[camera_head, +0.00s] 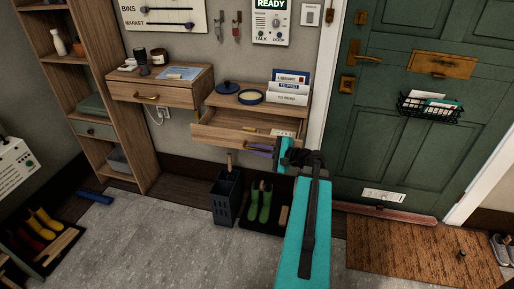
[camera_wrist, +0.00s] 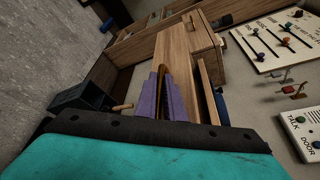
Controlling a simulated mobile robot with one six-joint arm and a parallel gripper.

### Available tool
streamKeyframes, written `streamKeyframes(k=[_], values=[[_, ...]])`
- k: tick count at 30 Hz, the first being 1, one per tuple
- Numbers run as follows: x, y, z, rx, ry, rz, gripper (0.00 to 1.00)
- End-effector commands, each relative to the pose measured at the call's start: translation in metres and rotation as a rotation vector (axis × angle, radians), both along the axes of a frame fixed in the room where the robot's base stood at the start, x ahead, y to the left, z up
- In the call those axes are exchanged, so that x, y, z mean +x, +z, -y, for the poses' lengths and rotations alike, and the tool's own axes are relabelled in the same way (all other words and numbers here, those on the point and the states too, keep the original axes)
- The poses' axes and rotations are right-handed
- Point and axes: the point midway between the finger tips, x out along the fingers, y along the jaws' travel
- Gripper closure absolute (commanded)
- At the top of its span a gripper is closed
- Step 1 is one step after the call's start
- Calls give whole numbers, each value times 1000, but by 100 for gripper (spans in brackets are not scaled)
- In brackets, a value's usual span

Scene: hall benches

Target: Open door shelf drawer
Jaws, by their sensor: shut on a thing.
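The door shelf (camera_head: 226,99) is a wooden wall unit beside the green door. Its drawer (camera_head: 215,136) is pulled out, with its inside showing and some pale items at the right. My gripper (camera_head: 262,149), with purple fingers, is at the front of this drawer. In the wrist view my gripper (camera_wrist: 168,96) is closed against the wooden drawer front (camera_wrist: 175,50). The fingers are shut on its handle, which they mostly hide.
A second wooden drawer unit (camera_head: 182,94) is left of the shelf. A blue pot lid (camera_head: 228,87), a round dish (camera_head: 250,97) and a letter rack (camera_head: 288,93) stand on top. Below are a dark umbrella bin (camera_head: 226,197) and green boots (camera_head: 260,205).

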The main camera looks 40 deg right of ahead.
Motion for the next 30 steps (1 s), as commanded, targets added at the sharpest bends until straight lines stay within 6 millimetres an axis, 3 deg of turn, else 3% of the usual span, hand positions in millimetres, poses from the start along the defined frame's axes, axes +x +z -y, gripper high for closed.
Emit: streamKeyframes(k=[7,8,9,21,30], values=[[0,0,0,1,2,1,100],[0,0,0,1,2,1,88],[0,0,0,0,1,0,84],[-2,1,1,0,0,0,84],[-26,6,6,0,-2,1,84]])
